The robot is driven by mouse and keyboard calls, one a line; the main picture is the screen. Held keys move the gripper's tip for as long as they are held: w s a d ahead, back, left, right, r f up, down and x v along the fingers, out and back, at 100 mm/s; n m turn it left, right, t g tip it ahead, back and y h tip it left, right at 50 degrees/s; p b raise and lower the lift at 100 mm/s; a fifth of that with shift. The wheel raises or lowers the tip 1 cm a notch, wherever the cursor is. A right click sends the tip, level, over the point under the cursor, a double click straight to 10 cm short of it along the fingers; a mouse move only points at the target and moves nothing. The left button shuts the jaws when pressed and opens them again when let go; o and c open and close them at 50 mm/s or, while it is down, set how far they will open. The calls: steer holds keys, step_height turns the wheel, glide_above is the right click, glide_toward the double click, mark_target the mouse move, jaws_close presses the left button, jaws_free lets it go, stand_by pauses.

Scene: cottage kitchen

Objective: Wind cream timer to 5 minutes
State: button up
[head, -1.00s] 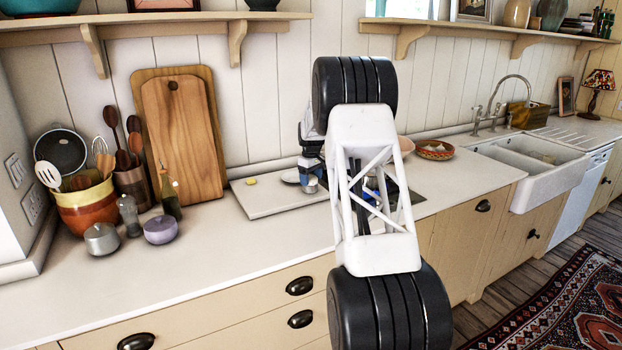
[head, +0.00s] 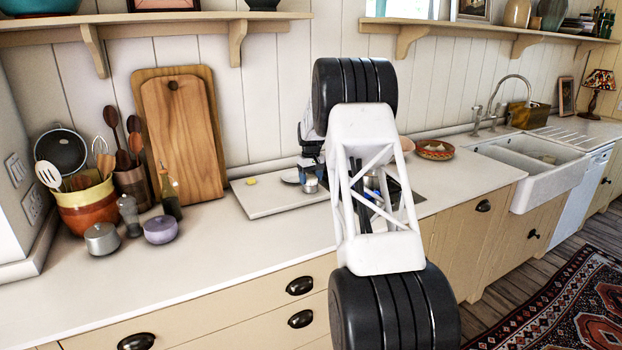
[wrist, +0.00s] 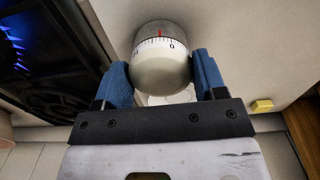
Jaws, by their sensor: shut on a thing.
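The cream timer (wrist: 162,68) is a rounded cylinder with a white scale band around it. A red mark (wrist: 162,33) shows on it, and the 0 on the scale sits a little to the right of that mark. My gripper (wrist: 163,85) has its two blue fingers on either side of the timer, shut on it. In the head view the timer (head: 311,186) is small, on the counter's pale board, with my gripper (head: 310,170) at it. My arm hides part of this area there, and the scale cannot be read from that view.
A yellow block (head: 251,181) and a white plate (head: 290,176) lie close by on the board (head: 265,203). A dark hob (wrist: 45,50) with blue flames is at the left in the wrist view. Pots, utensils and cutting boards (head: 183,140) stand further left on the counter.

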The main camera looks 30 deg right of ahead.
mark_target(311, 177)
steer(key=shift+m, duration=1.2)
steer(key=o, duration=0.9)
steer(key=shift+o, duration=0.2)
steer(key=shift+r, duration=0.1)
steer(key=shift+r, duration=3.8)
